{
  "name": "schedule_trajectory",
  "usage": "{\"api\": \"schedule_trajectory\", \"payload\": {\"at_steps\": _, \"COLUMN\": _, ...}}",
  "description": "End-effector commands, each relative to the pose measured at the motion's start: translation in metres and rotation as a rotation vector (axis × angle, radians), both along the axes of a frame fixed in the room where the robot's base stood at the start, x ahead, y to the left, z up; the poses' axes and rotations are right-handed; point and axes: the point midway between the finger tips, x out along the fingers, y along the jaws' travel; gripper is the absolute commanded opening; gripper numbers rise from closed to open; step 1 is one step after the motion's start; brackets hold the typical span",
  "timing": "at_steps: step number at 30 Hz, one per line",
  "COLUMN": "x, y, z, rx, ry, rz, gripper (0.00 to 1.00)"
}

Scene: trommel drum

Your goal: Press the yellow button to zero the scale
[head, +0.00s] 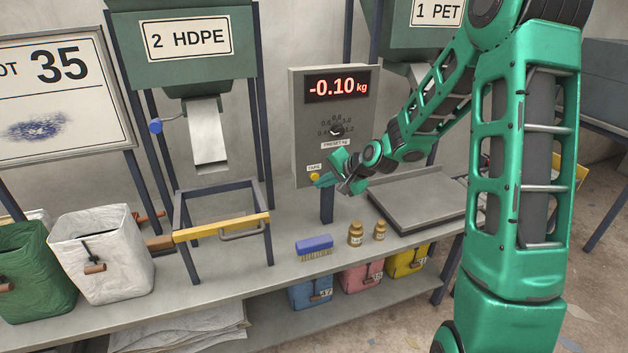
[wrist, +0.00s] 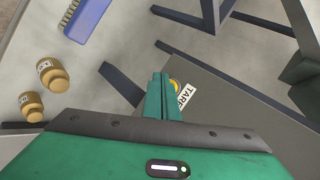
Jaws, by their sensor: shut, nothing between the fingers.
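The yellow button (head: 314,177) sits low on the front of the grey scale box (head: 299,120), under a small TARE label. The box's red display (head: 337,86) reads -0.10 kg. My gripper (head: 320,181) is shut and empty, its fingertips right at the button. In the wrist view, my shut fingers (wrist: 161,82) cover most of the yellow button (wrist: 175,85), and the TARE label (wrist: 185,96) shows beside it. I cannot tell whether the fingertips touch the button.
The scale's flat plate (head: 415,203) lies on the bench to the right. A blue brush (head: 314,244) and two brass weights (head: 356,234) stand in front. A frame with a yellow bar (head: 222,228) and a white bag (head: 100,255) are to the left.

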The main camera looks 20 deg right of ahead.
Motion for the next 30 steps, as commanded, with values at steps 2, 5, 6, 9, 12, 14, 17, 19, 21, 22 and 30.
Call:
{"api": "schedule_trajectory", "payload": {"at_steps": 2, "x": 0.0, "y": 0.0, "z": 0.0, "rx": 0.0, "ry": 0.0, "rz": 0.0, "gripper": 0.0}}
{"api": "schedule_trajectory", "payload": {"at_steps": 5, "x": 0.0, "y": 0.0, "z": 0.0, "rx": 0.0, "ry": 0.0, "rz": 0.0, "gripper": 0.0}}
{"api": "schedule_trajectory", "payload": {"at_steps": 6, "x": 0.0, "y": 0.0, "z": 0.0, "rx": 0.0, "ry": 0.0, "rz": 0.0, "gripper": 0.0}}
{"api": "schedule_trajectory", "payload": {"at_steps": 9, "x": 0.0002, "y": 0.0, "z": 0.0001, "rx": 0.0, "ry": 0.0, "rz": 0.0, "gripper": 0.0}}
{"api": "schedule_trajectory", "payload": {"at_steps": 12, "x": 0.0019, "y": 0.0001, "z": 0.0004, "rx": 0.0, "ry": 0.0, "rz": 0.0, "gripper": 0.0}}
{"api": "schedule_trajectory", "payload": {"at_steps": 14, "x": 0.0037, "y": 0.0001, "z": 0.0006, "rx": 0.0, "ry": 0.0, "rz": 0.0, "gripper": 0.0}}
{"api": "schedule_trajectory", "payload": {"at_steps": 17, "x": 0.0068, "y": 0.0001, "z": 0.0014, "rx": 0.0, "ry": 0.0, "rz": 0.0, "gripper": 0.0}}
{"api": "schedule_trajectory", "payload": {"at_steps": 19, "x": 0.0076, "y": 0.0001, "z": 0.0015, "rx": 0.0, "ry": 0.0, "rz": 0.0, "gripper": 0.0}}
{"api": "schedule_trajectory", "payload": {"at_steps": 21, "x": 0.0076, "y": 0.0, "z": 0.0015, "rx": 0.0, "ry": 0.0, "rz": 0.0, "gripper": 0.0}}
{"api": "schedule_trajectory", "payload": {"at_steps": 22, "x": 0.0075, "y": -0.0001, "z": 0.0015, "rx": 0.0, "ry": 0.0, "rz": 0.0, "gripper": 0.0}}
{"api": "schedule_trajectory", "payload": {"at_steps": 30, "x": 0.0079, "y": -0.0001, "z": 0.0014, "rx": 0.0, "ry": 0.0, "rz": 0.0, "gripper": 0.0}}
